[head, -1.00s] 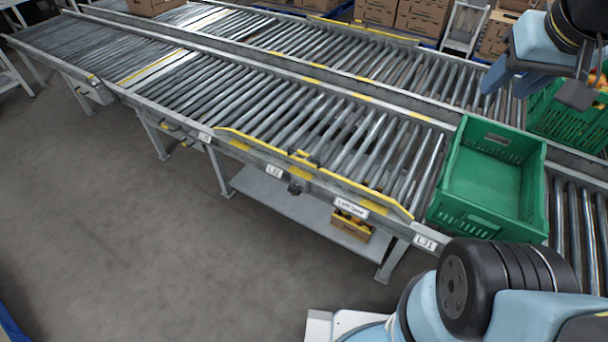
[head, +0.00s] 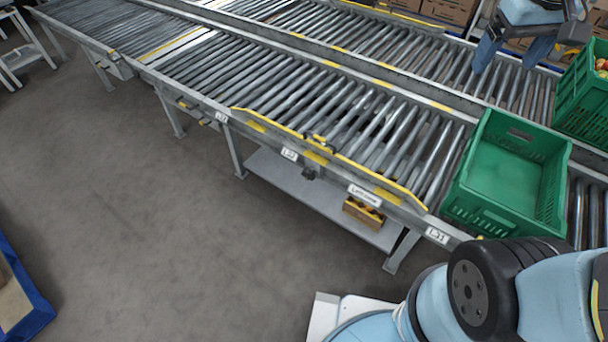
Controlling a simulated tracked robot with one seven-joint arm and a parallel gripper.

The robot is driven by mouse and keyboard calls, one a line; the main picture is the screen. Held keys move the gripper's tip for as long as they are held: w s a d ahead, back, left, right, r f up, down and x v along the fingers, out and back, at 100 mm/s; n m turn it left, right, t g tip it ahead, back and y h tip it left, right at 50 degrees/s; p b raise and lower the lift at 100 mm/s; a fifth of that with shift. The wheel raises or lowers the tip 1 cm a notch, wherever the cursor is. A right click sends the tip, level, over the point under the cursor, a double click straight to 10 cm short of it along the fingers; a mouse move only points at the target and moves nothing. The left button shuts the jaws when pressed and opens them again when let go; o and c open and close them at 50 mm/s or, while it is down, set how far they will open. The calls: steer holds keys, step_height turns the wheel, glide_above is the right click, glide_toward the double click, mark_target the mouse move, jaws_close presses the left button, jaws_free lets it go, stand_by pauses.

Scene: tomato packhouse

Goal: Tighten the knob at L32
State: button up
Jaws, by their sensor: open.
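The L32 label (head: 290,154) is on the near side rail of the roller conveyor. A small dark knob (head: 309,174) sits just right of and below that label, under the rail. My gripper (head: 512,52) is at the top right, above the far conveyor lane. It is open with nothing between its blue fingers, well apart from the knob.
An empty green crate (head: 500,222) stands on the rollers at the right, with another green crate (head: 590,95) behind it. A small box (head: 363,213) lies on the lower shelf (head: 290,185). A blue-edged bin (head: 32,318) is at the lower left. The floor before the conveyor is clear.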

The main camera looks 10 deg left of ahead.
steer(key=w+a+f+n+g+h, duration=0.2)
steer(key=w+a+f+n+h, duration=0.25)
steer(key=w+a+f, duration=0.7)
steer(key=w+a+f+n+t+h, duration=0.1)
steer(key=w+a+f+n+h, duration=0.15)
steer(key=a+f, duration=0.4)
steer(key=w+a+f+n+h, duration=0.1)
steer(key=w+a+f+n, duration=0.15)
steer(key=a+f, duration=0.4)
steer(key=s+a+f+n+t+h, duration=0.1)
steer(key=s+a+f+n+t, duration=0.3)
steer(key=f, duration=0.6)
steer(key=s+a+f+n+t, duration=0.25)
steer(key=a+f+n, duration=0.3)
steer(key=f, duration=0.45)
steer(key=s+a+f+n+t+h, duration=0.1)
steer(key=s+a+f+n+t, duration=0.2)
steer(key=a+f, duration=0.5)
steer(key=n+t+y, duration=0.4)
steer(key=n+t, duration=0.1)
steer(key=n, duration=0.1)
glide_toward(306, 177)
steer(key=x, duration=1)
